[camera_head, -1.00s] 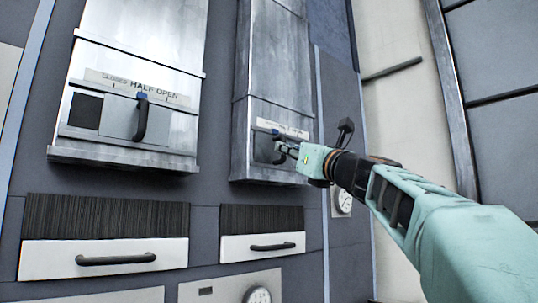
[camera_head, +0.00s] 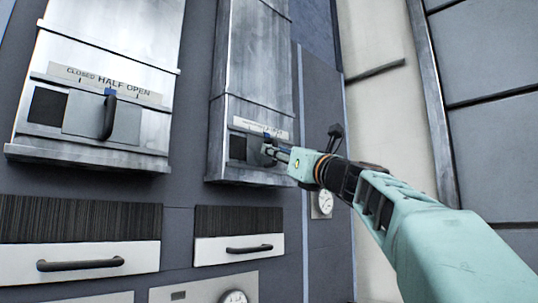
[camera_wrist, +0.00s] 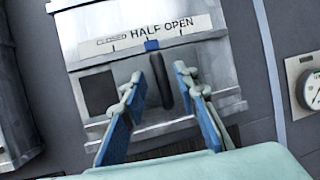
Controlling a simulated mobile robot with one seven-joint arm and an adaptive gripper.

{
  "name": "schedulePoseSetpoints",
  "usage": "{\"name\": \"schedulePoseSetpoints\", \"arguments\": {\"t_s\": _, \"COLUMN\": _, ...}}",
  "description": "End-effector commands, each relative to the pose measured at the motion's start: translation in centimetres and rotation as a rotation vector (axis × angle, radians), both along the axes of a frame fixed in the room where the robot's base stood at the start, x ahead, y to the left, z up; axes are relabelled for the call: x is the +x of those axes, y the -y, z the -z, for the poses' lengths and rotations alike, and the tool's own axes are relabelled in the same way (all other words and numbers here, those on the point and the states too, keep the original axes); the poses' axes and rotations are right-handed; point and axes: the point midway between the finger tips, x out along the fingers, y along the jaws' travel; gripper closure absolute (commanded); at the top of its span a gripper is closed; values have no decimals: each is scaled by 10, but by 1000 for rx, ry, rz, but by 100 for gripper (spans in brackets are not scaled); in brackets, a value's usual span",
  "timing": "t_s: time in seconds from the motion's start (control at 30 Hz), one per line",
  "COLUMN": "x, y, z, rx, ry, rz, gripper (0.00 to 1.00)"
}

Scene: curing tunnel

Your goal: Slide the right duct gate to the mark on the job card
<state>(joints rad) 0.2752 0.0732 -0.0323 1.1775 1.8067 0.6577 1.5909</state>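The right duct gate (camera_head: 257,150) is a grey sliding plate low on the right metal duct. In the wrist view its label strip (camera_wrist: 150,35) reads CLOSED, HALF, OPEN. A dark opening (camera_wrist: 98,92) shows left of the plate. The upright black handle (camera_wrist: 162,85) stands between the fingers of my gripper (camera_wrist: 161,77), with visible gaps on both sides. The gripper looks open around it. In the head view my gripper (camera_head: 272,152) covers part of the handle. I see no job card.
A left duct gate (camera_head: 88,120) with its own black handle and label is at the left. Below are two drawer fronts (camera_head: 240,248) with black handles. Round gauges (camera_head: 325,203) and a dark knobbed lever (camera_head: 335,135) sit near the right duct.

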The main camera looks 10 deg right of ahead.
Motion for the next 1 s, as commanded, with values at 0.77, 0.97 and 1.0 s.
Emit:
{"name": "schedulePoseSetpoints", "arguments": {"t_s": 0.77, "x": 1, "y": 0, "z": -60, "rx": -2, "ry": 2, "rz": 0, "gripper": 72}}
{"name": "schedulePoseSetpoints", "arguments": {"t_s": 0.97, "x": 1, "y": 0, "z": -77, "rx": -2, "ry": 2, "rz": 1, "gripper": 72}}
{"name": "schedulePoseSetpoints", "arguments": {"t_s": 1.0, "x": 1, "y": 1, "z": -79, "rx": -1, "ry": 2, "rz": 1, "gripper": 72}}
